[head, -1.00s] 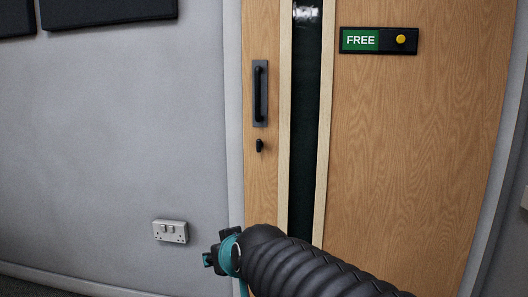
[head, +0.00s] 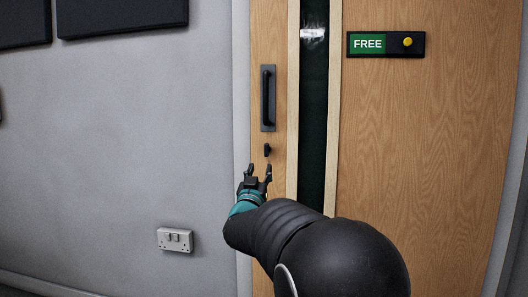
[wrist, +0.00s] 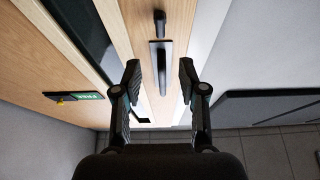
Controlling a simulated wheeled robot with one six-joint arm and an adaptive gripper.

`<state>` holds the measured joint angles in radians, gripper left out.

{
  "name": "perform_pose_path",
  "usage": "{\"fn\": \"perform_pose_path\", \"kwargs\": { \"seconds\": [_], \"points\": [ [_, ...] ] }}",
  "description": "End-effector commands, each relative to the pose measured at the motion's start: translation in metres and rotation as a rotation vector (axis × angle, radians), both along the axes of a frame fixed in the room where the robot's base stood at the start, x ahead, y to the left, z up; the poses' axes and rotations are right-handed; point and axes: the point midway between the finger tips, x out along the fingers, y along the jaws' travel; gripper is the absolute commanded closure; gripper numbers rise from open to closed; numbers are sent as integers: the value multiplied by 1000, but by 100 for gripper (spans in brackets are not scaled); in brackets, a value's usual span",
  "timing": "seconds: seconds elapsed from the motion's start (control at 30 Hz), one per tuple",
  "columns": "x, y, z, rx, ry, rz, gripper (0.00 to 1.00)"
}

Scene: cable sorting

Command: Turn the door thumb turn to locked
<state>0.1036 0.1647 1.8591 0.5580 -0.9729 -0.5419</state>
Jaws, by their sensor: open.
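The thumb turn (head: 267,150) is a small black knob on the wooden door (head: 430,140), below the black pull handle (head: 268,98). It looks roughly upright, though it is small in the head view. In the wrist view, which is upside down, the thumb turn (wrist: 160,17) is at the top centre, above the handle (wrist: 161,70). My gripper (head: 259,170) is open and empty, just below the thumb turn in the head view and apart from it. In the wrist view, my gripper's fingers (wrist: 159,68) stand either side of the handle's line, nothing between them touching.
A sign reading FREE (head: 386,44) with a yellow knob is on the door at upper right. A dark glass strip (head: 313,110) runs beside the handle. A white wall socket (head: 175,240) is on the grey wall at left. Dark panels (head: 122,17) hang above.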

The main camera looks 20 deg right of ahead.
Motion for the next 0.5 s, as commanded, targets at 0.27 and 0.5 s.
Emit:
{"fn": "perform_pose_path", "kwargs": {
  "seconds": [0.27, 0.5],
  "points": [
    [37, -26, 19, 0, 0, 1, 58],
    [71, -48, 36, 1, 1, 2, 58]
  ]
}}
